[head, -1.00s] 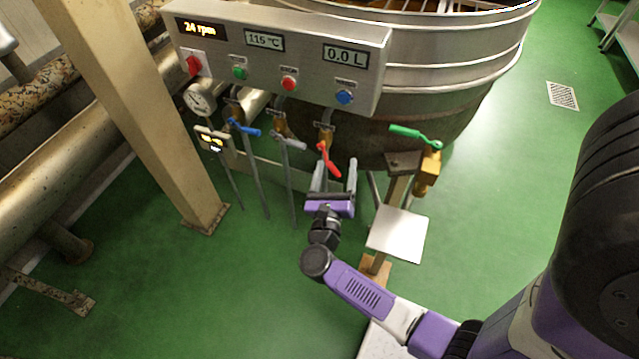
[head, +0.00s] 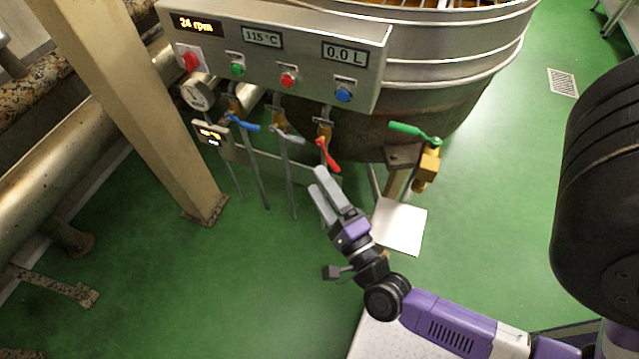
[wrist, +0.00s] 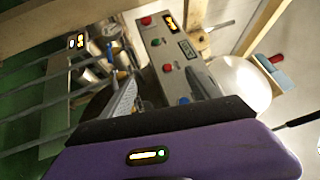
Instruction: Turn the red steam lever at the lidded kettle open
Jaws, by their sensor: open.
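The red steam lever (head: 328,154) hangs from a brass valve below the control panel in the head view, its handle slanting down and slightly right. My gripper (head: 318,181) is open and empty. Its two grey fingers point up and left, with the tips just below the lever's lower end; I see no contact. The steel kettle (head: 455,85) stands behind the panel; its top is mostly cut off, so I cannot tell about a lid. In the wrist view a grey finger (wrist: 123,98) shows, but I cannot make out the red lever.
A blue lever (head: 243,123) and a grey lever (head: 287,134) sit left of the red one. A green lever (head: 413,131) is to its right. The control panel (head: 285,30) overhangs them. A beige post (head: 150,110) stands left. The green floor (head: 240,290) is clear in front.

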